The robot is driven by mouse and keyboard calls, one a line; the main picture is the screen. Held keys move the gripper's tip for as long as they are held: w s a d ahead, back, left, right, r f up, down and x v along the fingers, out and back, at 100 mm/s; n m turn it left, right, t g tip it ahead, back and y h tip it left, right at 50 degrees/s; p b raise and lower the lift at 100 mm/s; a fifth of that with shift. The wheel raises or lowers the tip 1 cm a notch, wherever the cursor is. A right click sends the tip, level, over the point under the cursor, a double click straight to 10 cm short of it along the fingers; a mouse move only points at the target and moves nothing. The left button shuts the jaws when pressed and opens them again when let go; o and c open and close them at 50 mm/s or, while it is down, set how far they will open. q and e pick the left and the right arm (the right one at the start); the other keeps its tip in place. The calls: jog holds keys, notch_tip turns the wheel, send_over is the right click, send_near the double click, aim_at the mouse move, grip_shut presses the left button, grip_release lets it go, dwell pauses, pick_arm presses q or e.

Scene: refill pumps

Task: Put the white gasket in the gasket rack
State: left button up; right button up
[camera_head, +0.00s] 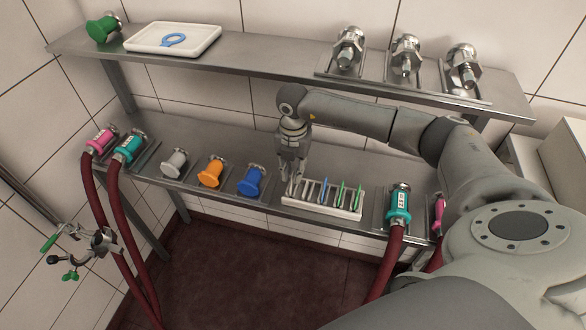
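The gasket rack (340,210) is a pale slotted rack on the lower shelf. Thin blue and green gaskets (343,193) stand upright in its middle and right slots. My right gripper (290,184) points down at the rack's left end, at or just above the first slots. Its fingers look close together, but I cannot tell whether they are shut or hold something. I cannot make out the white gasket; pale shapes by the fingertips blend with the rack. My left gripper is not in view.
A white tray (205,37) with a blue ring (173,40) is on the upper shelf, beside a green fitting (103,28). Several metal fittings (405,55) stand at its right. White, orange and blue fittings (251,181) stand left of the rack; a teal hose coupling (398,204) stands right.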

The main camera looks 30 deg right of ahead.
jog(key=shift+o, duration=0.3)
notch_tip(320, 180, up, 8)
jog(key=shift+f, duration=0.25)
dwell(0.5)
